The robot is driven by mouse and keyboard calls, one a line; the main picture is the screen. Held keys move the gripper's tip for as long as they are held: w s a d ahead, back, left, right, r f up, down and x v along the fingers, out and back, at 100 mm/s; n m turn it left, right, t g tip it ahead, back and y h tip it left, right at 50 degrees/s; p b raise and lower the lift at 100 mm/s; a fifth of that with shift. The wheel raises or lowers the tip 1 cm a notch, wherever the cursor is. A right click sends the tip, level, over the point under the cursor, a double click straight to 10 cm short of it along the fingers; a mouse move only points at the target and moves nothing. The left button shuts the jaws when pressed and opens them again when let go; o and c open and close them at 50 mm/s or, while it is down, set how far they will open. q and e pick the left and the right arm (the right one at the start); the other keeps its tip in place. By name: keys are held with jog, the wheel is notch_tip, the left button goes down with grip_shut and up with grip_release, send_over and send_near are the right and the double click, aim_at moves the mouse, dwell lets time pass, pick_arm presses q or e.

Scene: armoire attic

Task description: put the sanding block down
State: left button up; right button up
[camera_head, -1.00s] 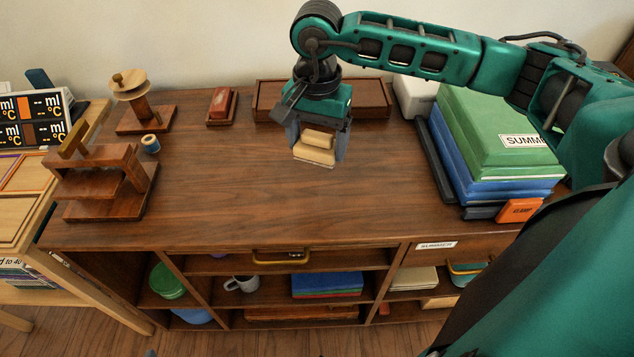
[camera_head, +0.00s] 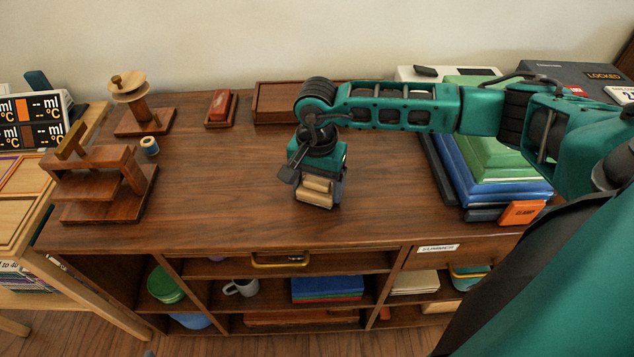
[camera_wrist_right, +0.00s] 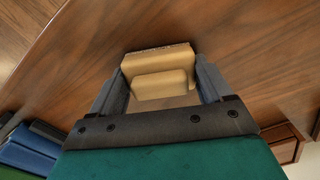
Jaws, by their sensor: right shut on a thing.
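The sanding block (camera_head: 315,192) is a tan block with a raised grip on top. My right gripper (camera_head: 318,184) is shut on it, pointing down over the middle of the dark wooden cabinet top (camera_head: 225,190). The right wrist view shows the sanding block (camera_wrist_right: 160,72) between the two fingers of the gripper (camera_wrist_right: 162,88), with wood behind it. The block is at or very near the top; I cannot tell whether it touches. My left gripper is not in view.
A wooden stand (camera_head: 100,180), a spool (camera_head: 149,146) and a red block on a base (camera_head: 220,105) stand to the left. A long wooden box (camera_head: 275,103) lies at the back. Green and blue stacked boxes (camera_head: 490,160) and an orange box (camera_head: 521,213) stand right. The top around the block is clear.

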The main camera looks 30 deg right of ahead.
aim_at(317, 181)
jog(key=shift+f, duration=0.15)
jog(key=o, duration=0.8)
jog(key=shift+o, duration=0.2)
notch_tip(317, 181, up, 12)
jog(key=p, duration=0.1)
jog(key=shift+r, duration=0.2)
